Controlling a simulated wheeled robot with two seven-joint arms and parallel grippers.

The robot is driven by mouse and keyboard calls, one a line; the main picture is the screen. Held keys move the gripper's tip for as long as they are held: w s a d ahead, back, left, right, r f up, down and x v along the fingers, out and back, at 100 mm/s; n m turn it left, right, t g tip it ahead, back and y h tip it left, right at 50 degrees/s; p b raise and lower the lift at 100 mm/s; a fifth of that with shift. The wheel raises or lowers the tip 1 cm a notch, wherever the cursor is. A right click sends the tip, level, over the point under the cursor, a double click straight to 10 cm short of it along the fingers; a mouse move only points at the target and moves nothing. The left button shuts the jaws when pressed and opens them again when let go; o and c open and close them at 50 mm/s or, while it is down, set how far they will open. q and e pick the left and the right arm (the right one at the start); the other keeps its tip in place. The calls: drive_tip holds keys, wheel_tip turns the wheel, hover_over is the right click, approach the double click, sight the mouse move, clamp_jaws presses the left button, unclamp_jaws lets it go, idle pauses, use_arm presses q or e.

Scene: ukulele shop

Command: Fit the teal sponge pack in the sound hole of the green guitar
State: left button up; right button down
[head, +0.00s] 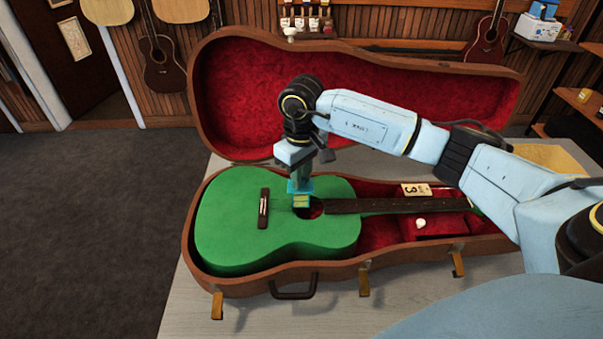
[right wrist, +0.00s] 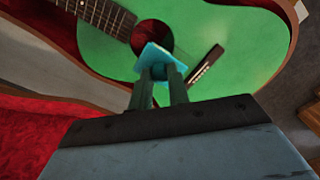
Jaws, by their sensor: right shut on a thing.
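The green guitar (head: 240,225) lies face up in an open brown case lined with red. Its dark sound hole (head: 311,209) is partly hidden by my right gripper (head: 301,184) and what it holds. My right gripper is shut on the teal sponge pack (head: 300,187), whose lower part looks yellow-green. The pack is at the bridge side of the sound hole, seemingly just above the guitar top. In the right wrist view the teal pack (right wrist: 153,58) sits between the fingertips and overlaps the edge of the sound hole (right wrist: 152,34). My left gripper is not in view.
The guitar case (head: 335,280) rests on a pale table (head: 450,290), its red-lined lid (head: 400,95) standing open behind. A card marked 3 (head: 416,190) and a small white thing (head: 420,223) lie beside the neck. Guitars hang on the back wall.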

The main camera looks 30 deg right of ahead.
drive_tip(key=shift+f+b, duration=2.65)
drive_tip(key=shift+f, duration=0.35)
drive_tip(key=c, duration=0.8)
unclamp_jaws()
drive_tip(key=shift+o, duration=0.2)
drive_tip(key=shift+r, duration=0.1)
drive_tip(key=shift+r+p, duration=1.5)
drive_tip(key=shift+r, duration=1.35)
